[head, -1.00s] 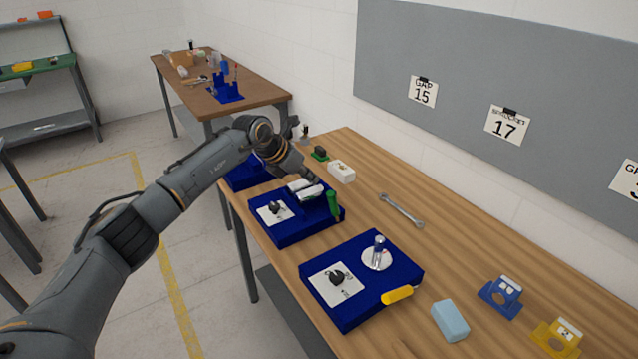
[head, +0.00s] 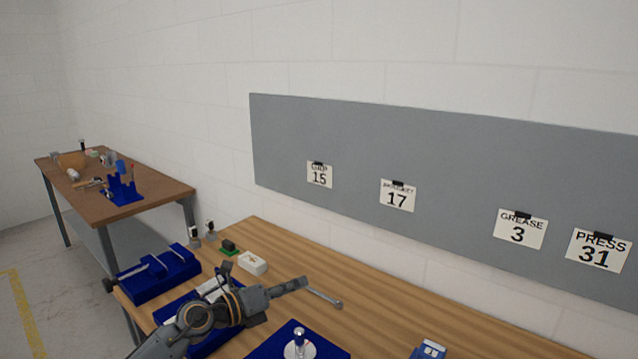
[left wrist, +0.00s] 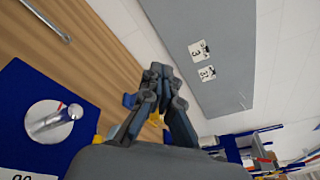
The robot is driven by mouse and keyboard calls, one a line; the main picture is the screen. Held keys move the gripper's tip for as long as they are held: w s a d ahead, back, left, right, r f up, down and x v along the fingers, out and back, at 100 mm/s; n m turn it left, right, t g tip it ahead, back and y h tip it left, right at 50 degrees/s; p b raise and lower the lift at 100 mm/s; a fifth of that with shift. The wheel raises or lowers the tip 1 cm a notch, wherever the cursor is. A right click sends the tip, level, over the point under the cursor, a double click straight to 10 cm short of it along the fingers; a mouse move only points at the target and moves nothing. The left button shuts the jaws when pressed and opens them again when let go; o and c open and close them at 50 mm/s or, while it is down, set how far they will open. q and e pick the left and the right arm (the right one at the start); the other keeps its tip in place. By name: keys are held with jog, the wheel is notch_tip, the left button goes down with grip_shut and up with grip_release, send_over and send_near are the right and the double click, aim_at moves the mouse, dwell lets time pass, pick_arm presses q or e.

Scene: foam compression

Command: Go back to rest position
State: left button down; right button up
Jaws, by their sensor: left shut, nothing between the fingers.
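My left gripper (head: 298,284) is in the lower middle of the head view, above the wooden bench, pointing right. It is shut and empty. In the left wrist view its fingers (left wrist: 157,72) meet with nothing between them. A blue fixture with a metal press post (head: 299,342) on a white disc stands just below the arm in the head view, cut by the lower edge. The post also shows at the left of the left wrist view (left wrist: 52,123). My right gripper is not in view.
The wooden bench (head: 400,330) holds a wrench (head: 324,299), a white block (head: 252,263) and a blue tray (head: 155,277). My arm partly hides another blue fixture. A grey board (head: 450,170) with numbered cards hangs behind. A second table (head: 165,195) stands at the left.

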pick_arm(q)
jog(key=s+a+r+n+t+y, duration=0.1)
jog(key=s+a+n+t+y, duration=0.2)
jog(key=n, duration=0.5)
jog(key=s+a+n+t+y, duration=0.1)
jog(key=s+n+t+y, duration=0.15)
jog(key=n+t, duration=0.4)
jog(key=s+a+f+n+g+y, duration=0.5)
jog(key=s+a+f+n+y, duration=0.5)
jog(key=n, duration=0.4)
jog(key=s+f+n+g+h, duration=0.1)
jog(key=s+f+n+g, duration=0.2)
jog(key=s+f+g, duration=0.7)
jog(key=s+f+n+g+h, duration=0.2)
jog(key=s+f+n, duration=0.2)
jog(key=s, duration=1.3)
notch_tip(320, 180, down, 29)
jog(key=s+b, duration=0.1)
jog(key=b, duration=0.3)
jog(key=s+a+f+g+b, duration=0.2)
jog(key=s+a+f+b, duration=0.1)
jog(key=s+f, duration=1.4)
notch_tip(320, 180, down, 2)
jog(key=shift+a+f+m, duration=0.15)
jog(key=shift+a+m, duration=0.1)
jog(key=shift+m, duration=0.1)
